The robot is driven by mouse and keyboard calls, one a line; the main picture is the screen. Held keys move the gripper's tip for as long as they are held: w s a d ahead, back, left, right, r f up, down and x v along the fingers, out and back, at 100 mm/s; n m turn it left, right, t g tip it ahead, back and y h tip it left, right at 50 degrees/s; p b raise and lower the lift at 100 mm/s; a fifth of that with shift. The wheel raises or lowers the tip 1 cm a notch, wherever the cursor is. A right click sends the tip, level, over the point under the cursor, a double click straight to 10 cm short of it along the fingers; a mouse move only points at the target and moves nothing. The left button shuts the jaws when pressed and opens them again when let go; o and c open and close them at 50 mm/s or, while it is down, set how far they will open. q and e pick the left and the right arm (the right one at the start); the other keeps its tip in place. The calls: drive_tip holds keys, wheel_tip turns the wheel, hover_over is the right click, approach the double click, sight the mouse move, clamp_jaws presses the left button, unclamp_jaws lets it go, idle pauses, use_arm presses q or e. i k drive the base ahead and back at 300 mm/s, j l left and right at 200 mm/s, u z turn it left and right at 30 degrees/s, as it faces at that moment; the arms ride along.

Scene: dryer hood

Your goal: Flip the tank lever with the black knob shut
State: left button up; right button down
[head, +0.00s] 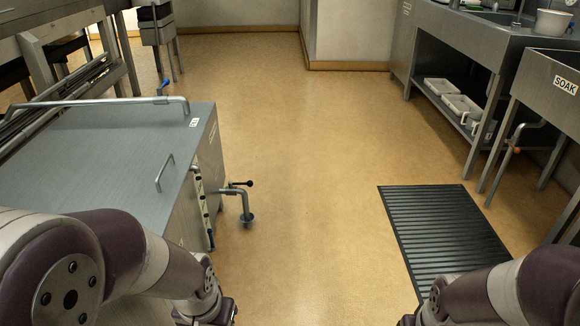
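A small lever with a black knob (249,183) sits on a valve and pipe that come out of the right side of a grey metal tank (95,150). The lever points to the right, roughly level, above a downturned spout (247,217). I cannot tell from its pose whether the valve is open. My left arm reaches in at the lower left, in front of the tank, and my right arm is at the lower right. Both arms run out of the bottom of the picture, and neither gripper's fingers show. Nothing visible touches the lever.
A long pipe with a blue handle (163,84) crosses the tank's top. A ribbed black mat (440,235) lies on the floor at right. A sink marked SOAK (560,88) with an orange-handled pipe (517,149) stands far right. The floor right of the lever is clear.

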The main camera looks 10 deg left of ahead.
sight(249, 184)
drive_tip(key=i+l+u, duration=0.15)
drive_tip(key=i, duration=0.3)
drive_tip(key=i+l+u, duration=0.1)
drive_tip(key=i+l, duration=0.25)
drive_tip(key=i, duration=0.15)
drive_tip(key=i+l+u, duration=0.15)
drive_tip(key=i, duration=0.3)
drive_tip(key=i+u, duration=0.25)
drive_tip(key=u, duration=0.15)
drive_tip(key=i+l+u, duration=0.15)
drive_tip(key=u, duration=0.3)
drive_tip(key=i+l+u, duration=0.25)
drive_tip(key=u, duration=0.15)
drive_tip(key=i+l+u, duration=0.25)
drive_tip(key=u, duration=0.2)
drive_tip(key=i+l+u, duration=0.2)
drive_tip(key=l+u, duration=0.2)
